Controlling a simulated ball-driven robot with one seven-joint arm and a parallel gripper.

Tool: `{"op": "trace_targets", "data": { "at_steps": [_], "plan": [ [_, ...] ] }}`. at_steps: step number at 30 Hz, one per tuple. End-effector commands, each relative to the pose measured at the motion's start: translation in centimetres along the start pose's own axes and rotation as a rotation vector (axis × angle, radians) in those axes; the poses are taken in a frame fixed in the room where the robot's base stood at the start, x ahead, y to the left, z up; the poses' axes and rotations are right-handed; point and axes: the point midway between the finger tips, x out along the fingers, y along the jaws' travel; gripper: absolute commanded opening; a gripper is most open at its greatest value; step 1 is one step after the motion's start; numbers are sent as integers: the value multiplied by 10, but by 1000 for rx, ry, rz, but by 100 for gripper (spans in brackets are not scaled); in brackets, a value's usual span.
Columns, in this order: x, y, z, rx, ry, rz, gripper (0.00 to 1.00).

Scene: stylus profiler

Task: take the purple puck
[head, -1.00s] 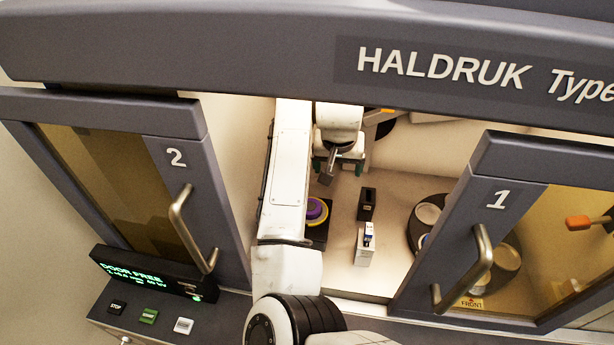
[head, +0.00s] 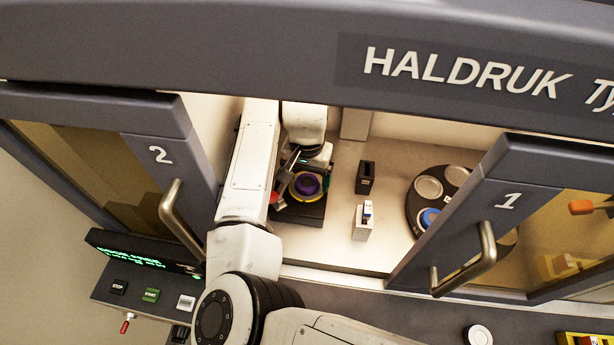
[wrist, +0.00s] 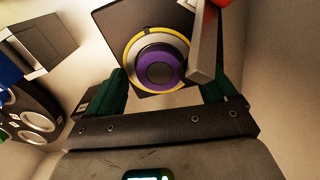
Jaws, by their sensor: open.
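The purple puck (head: 307,184) sits in a yellow-rimmed round seat on a dark square block (head: 300,213) inside the machine, between the two doors. In the wrist view the puck (wrist: 159,68) shows as a purple ring with a dark centre, ahead of my fingers. My gripper (wrist: 165,85) is open, with one green finger on each side of the view and nothing between them. In the head view my gripper (head: 308,165) is just behind and above the puck. A grey metal bar (wrist: 204,45) crosses near the puck's right side in the wrist view.
Door 1 (head: 470,215) and door 2 (head: 130,165) flank the opening. A black slotted block (head: 366,177) and a small white holder (head: 362,222) stand right of the puck's block. Farther right is a dark round carousel (head: 416,205) with several discs. The floor between is clear.

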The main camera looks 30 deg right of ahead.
Motion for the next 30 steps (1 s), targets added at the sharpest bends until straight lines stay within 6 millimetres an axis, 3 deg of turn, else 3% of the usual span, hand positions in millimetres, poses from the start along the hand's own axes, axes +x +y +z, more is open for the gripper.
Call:
{"op": "trace_targets", "data": {
  "at_steps": [7, 25, 30],
  "plan": [
    [2, 1, 0, 1, 1, 0, 84],
    [1, 0, 0, 1, 1, 0, 26],
    [1, 0, 0, 1, 1, 0, 24]
  ]
}}
